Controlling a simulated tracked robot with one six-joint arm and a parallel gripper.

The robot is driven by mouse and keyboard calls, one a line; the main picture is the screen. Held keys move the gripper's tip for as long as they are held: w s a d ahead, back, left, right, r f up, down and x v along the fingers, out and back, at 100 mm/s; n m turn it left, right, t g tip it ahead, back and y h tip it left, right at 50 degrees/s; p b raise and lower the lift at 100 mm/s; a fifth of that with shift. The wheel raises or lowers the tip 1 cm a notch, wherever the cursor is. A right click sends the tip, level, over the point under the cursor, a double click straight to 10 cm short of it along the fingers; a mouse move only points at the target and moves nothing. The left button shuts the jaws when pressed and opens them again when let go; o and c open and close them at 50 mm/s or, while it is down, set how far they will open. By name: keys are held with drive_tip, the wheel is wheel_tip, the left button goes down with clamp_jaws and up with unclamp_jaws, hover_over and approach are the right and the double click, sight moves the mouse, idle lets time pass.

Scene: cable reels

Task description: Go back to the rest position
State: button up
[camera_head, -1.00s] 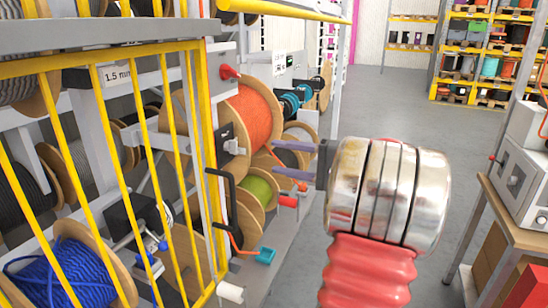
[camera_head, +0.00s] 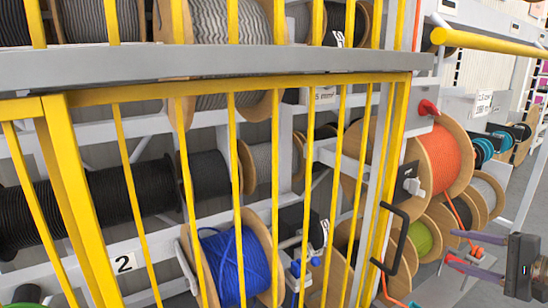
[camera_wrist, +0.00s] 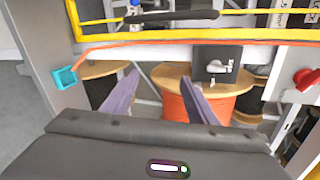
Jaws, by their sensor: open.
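My gripper (camera_head: 466,251) is at the lower right of the head view, with its two purple-grey fingers pointing left toward the reels. In the wrist view my gripper (camera_wrist: 155,95) has its fingers spread apart with nothing between them. The orange cable reel (camera_head: 446,160) stands beyond the fingers, apart from them in the head view. It also shows behind the right finger in the wrist view (camera_wrist: 175,108). A green cable reel (camera_head: 420,238) sits below the orange one. Most of my arm is outside the head view.
A yellow barred guard (camera_head: 235,85) fronts the rack on the left. Behind it are a blue cable reel (camera_head: 222,262) and a black cable reel (camera_head: 130,195). A black handle (camera_head: 398,232) sticks out near the gripper.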

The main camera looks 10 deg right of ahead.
drive_tip(key=s+a+f+n+g+h, duration=0.1)
drive_tip(key=s+a+f+n+g, duration=0.3)
drive_tip(key=a, duration=0.6)
drive_tip(key=s+a+f+n+g+h, duration=0.1)
drive_tip(key=a+f+g, duration=0.4)
drive_tip(key=a, duration=0.4)
drive_tip(key=s+a+r+n+h, duration=0.1)
drive_tip(key=a+n, duration=0.4)
drive_tip(key=a, duration=0.5)
drive_tip(key=s+a+r+n+h, duration=0.2)
drive_tip(key=a+n, duration=0.4)
drive_tip(key=a, duration=0.5)
drive_tip(key=shift+s+r+t, duration=0.4)
drive_tip(key=shift+s+r, duration=0.45)
drive_tip(key=shift+s, duration=0.35)
